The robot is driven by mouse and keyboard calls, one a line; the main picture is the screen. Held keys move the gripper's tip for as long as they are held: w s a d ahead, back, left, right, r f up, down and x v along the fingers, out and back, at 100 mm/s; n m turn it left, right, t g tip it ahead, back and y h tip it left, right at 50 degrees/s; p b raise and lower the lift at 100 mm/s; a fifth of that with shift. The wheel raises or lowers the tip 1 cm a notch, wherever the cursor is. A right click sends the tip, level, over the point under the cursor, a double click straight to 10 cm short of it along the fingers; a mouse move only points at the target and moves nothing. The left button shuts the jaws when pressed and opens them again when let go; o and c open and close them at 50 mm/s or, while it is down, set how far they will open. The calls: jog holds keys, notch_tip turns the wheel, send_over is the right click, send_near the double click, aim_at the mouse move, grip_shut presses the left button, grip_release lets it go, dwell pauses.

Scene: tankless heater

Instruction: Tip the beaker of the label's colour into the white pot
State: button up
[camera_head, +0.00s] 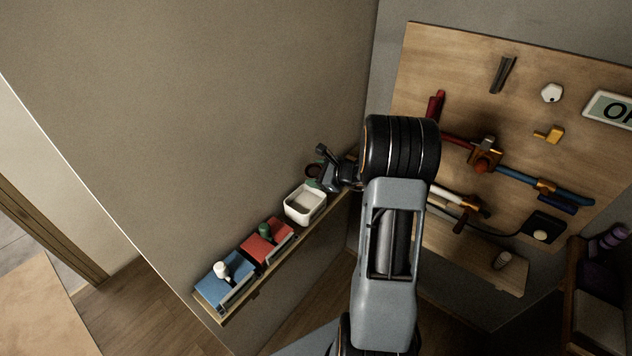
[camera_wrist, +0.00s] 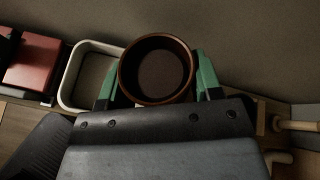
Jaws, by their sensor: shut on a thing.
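My gripper (camera_wrist: 157,84) has two green fingers closed on the sides of a round beaker (camera_wrist: 158,70) with a reddish-brown rim. The beaker's mouth faces the wrist camera, and its inside looks dark; I cannot tell what it holds. In the head view my gripper (camera_head: 324,176) is at the far end of the shelf, and the beaker (camera_head: 313,171) shows as a small dark round shape there. The white pot (camera_head: 305,205) stands on the shelf just nearer than the gripper. In the wrist view the pot (camera_wrist: 70,88) is left of the beaker, partly hidden by the gripper.
A red box (camera_head: 267,243) with a green object and a blue box (camera_head: 224,284) with a white object stand along the narrow shelf (camera_head: 250,290). A wall rises behind it. A wooden pipe board (camera_head: 470,60) with a partly cut-off sign (camera_head: 610,108) is at right.

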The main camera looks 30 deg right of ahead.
jog(key=shift+f+n+t+h+b, duration=0.2)
jog(key=shift+n+t+h+b, duration=0.65)
jog(key=shift+b, duration=3.65)
jog(key=shift+r+n+g, duration=0.2)
jog(key=shift+n+g, duration=0.15)
jog(key=shift+n, duration=0.1)
jog(key=shift+f+n+h+b, duration=0.2)
jog(key=shift+n+h+b, duration=0.25)
jog(key=shift+b, duration=1.2)
jog(key=shift+r+b, duration=0.1)
jog(key=shift+b, duration=0.5)
jog(key=shift+a+f+n+t+h+b, duration=0.1)
jog(key=shift+f+n+t+h+b, duration=0.3)
jog(key=shift+b, duration=1.7)
jog(key=shift+r+p, duration=0.3)
jog(key=shift+r, duration=0.05)
